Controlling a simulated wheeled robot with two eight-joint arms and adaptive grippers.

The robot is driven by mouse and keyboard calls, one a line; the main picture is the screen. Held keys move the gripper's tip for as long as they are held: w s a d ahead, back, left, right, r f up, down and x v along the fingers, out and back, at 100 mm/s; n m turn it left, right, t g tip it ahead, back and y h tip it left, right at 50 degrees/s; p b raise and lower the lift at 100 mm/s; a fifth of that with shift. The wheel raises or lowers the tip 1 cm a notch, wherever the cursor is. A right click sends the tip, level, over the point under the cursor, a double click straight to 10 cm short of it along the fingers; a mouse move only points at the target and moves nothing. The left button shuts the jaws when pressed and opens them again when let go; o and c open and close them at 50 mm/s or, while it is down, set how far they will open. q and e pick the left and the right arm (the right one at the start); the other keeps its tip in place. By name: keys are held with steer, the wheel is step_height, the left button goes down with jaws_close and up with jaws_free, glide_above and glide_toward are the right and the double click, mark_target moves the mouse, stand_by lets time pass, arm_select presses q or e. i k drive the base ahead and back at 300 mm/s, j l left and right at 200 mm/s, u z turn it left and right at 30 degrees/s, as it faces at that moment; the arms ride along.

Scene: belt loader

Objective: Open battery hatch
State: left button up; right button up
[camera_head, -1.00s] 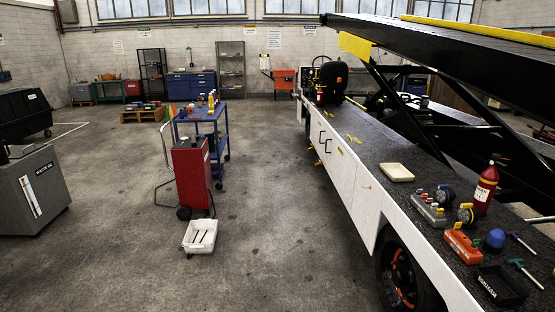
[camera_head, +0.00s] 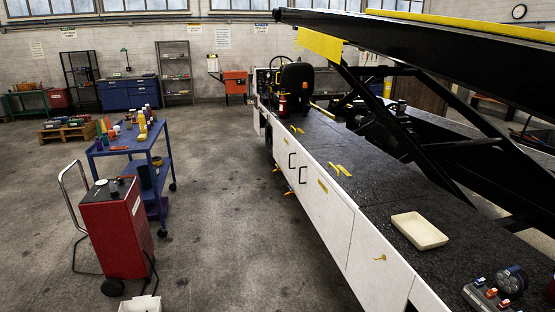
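The belt loader's long white side (camera_head: 345,237) runs from the lower right toward the back. It has shut panels with two dark handles side by side, one at the left (camera_head: 291,161) and one at the right (camera_head: 302,175). A yellow latch-like piece (camera_head: 380,258) sits on the nearer white panel. I cannot tell from the picture which panel is the battery hatch. Neither of my grippers is in view.
A red wheeled cabinet (camera_head: 115,229) and a blue cart (camera_head: 135,146) with bottles stand at the left. A cream tray (camera_head: 419,231) lies on the loader's dark deck (camera_head: 385,187). The floor (camera_head: 240,235) between cabinet and loader is clear.

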mark_target(368, 182)
steer(key=i+z, duration=0.1)
steer(key=i, duration=1.75)
steer(key=i+z, duration=0.4)
steer(key=i+j+z, duration=0.15)
steer(key=i+z, duration=0.2)
steer(key=i, duration=0.15)
steer(key=i+z, duration=0.55)
steer(key=z, duration=0.2)
steer(key=i+z, duration=0.35)
steer(key=k, duration=0.1)
